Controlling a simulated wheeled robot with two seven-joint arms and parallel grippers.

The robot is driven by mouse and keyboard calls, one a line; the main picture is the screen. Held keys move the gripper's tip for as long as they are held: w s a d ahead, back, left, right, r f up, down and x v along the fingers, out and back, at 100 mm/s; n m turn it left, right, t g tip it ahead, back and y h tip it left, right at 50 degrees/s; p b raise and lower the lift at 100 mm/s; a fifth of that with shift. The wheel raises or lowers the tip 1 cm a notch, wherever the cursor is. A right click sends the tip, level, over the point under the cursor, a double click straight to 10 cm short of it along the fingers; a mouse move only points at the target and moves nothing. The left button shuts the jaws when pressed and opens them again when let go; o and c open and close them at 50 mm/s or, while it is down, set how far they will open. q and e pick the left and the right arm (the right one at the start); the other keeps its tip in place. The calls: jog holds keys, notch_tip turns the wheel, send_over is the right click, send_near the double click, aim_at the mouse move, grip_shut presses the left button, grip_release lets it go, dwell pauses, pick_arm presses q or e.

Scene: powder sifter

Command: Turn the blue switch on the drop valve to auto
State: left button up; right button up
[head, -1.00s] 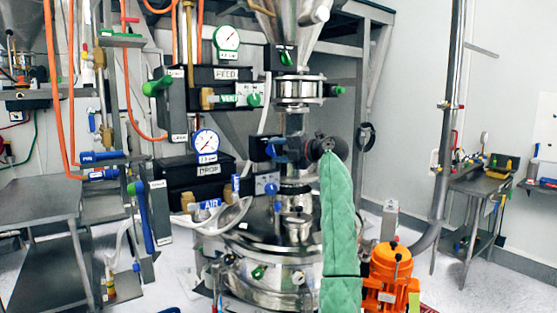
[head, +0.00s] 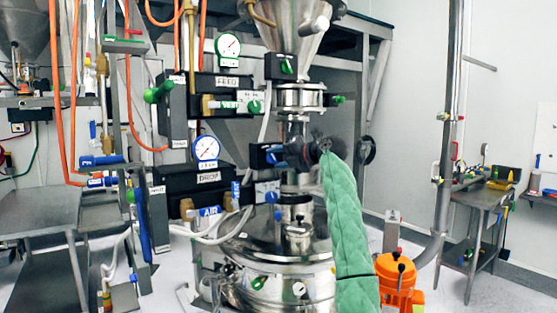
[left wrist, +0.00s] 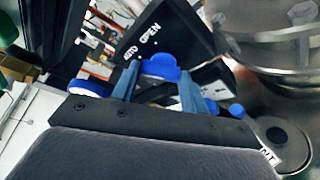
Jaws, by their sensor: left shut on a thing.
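The drop valve's black switch box (head: 257,154) is near the middle of the head view, right of the DROP panel (head: 208,177). In the left wrist view its dark face (left wrist: 185,30) carries white lettering; OPEN is readable and a partly covered word ends in "TO". The blue switch (left wrist: 160,67) is on that face. My left gripper (head: 282,156) reaches the box from the right, its arm in a green quilted sleeve. Its two blue-grey fingers (left wrist: 158,82) are on either side of the blue switch, shut on it. Which mark the switch points at is unclear. My right gripper is not in view.
A steel hopper (head: 292,35) is above and a steel vessel (head: 275,262) below. A FEED panel (head: 225,85) and round gauge (head: 206,148) stand left. An orange motor (head: 397,280) is at lower right. A side table (head: 482,190) stands far right, with open floor before it.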

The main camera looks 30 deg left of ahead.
pick_arm(q)
jog(key=shift+f, duration=0.2)
jog(key=o, duration=1)
jog(key=shift+r, duration=0.1)
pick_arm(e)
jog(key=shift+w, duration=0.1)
pick_arm(q)
jog(key=shift+d, duration=0.1)
jog(key=shift+d, duration=0.2)
jog(key=shift+d+b, duration=0.3)
jog(key=shift+d, duration=0.05)
jog(key=shift+d+r+b, duration=0.2)
jog(key=shift+d+b, duration=0.15)
jog(key=shift+d, duration=0.65)
jog(key=b, duration=0.1)
send_near(275, 159)
jog(key=shift+a, duration=0.35)
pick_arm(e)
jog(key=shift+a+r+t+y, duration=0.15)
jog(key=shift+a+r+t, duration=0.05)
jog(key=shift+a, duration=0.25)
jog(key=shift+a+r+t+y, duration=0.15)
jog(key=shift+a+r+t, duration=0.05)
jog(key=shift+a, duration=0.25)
